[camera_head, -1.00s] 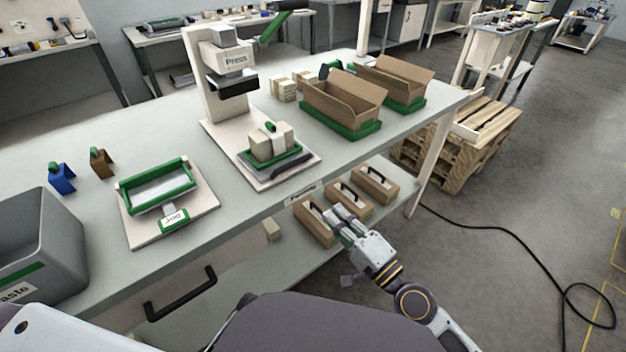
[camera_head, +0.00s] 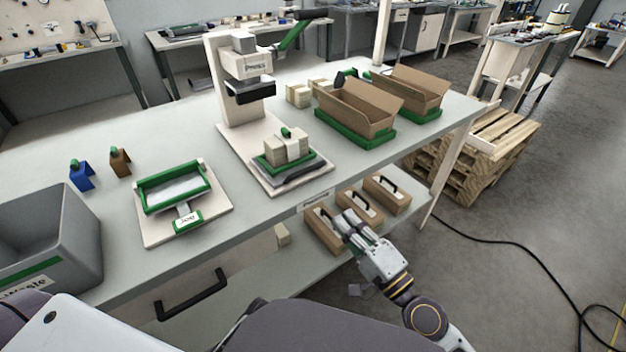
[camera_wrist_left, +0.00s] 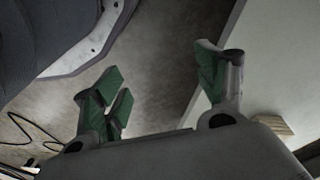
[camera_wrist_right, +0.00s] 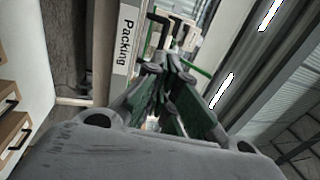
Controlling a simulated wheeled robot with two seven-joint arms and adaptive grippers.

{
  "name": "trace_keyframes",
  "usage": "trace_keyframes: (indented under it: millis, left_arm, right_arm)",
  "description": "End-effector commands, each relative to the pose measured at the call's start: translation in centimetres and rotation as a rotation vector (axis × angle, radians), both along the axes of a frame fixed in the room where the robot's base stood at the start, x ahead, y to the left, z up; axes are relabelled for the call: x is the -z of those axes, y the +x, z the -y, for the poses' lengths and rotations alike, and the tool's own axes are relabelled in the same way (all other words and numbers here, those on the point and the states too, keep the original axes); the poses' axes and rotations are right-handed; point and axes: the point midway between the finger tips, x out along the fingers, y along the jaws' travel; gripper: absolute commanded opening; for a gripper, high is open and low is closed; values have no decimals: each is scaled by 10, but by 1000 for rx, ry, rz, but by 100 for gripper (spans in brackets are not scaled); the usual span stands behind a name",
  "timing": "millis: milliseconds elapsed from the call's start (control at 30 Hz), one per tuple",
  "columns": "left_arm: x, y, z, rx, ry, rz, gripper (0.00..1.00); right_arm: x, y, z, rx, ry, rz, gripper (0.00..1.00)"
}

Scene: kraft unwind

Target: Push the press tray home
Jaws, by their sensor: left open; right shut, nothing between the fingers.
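The press (camera_head: 246,72) stands on a pale base plate on the bench, its green lever raised to the right. The press tray (camera_head: 290,171) is green-edged and sits at the front end of that base, out from under the press head. A stack of pale blocks (camera_head: 287,148) with a green knob rests on it. My right gripper (camera_head: 354,222) is shut and empty, below the bench's front edge by the brown drawers; it also shows in the right wrist view (camera_wrist_right: 168,85). My left gripper (camera_wrist_left: 165,75) is open and empty in the left wrist view, and hidden in the head view.
Two cardboard boxes in green trays (camera_head: 359,134) stand right of the press. A green-framed jig (camera_head: 174,188) and a grey waste bin (camera_head: 48,235) are at left. A wooden pallet (camera_head: 478,160) stands at right.

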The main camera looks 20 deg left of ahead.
Motion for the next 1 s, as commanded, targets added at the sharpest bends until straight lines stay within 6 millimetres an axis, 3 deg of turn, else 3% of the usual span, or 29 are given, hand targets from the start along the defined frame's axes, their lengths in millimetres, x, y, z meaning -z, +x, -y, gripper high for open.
trace_keyframes:
  millis: [1000]
  left_arm:
    - [74,-13,-23,-12,26,37,73]
  right_arm:
    - [-12,30,-38,0,2,1,0]
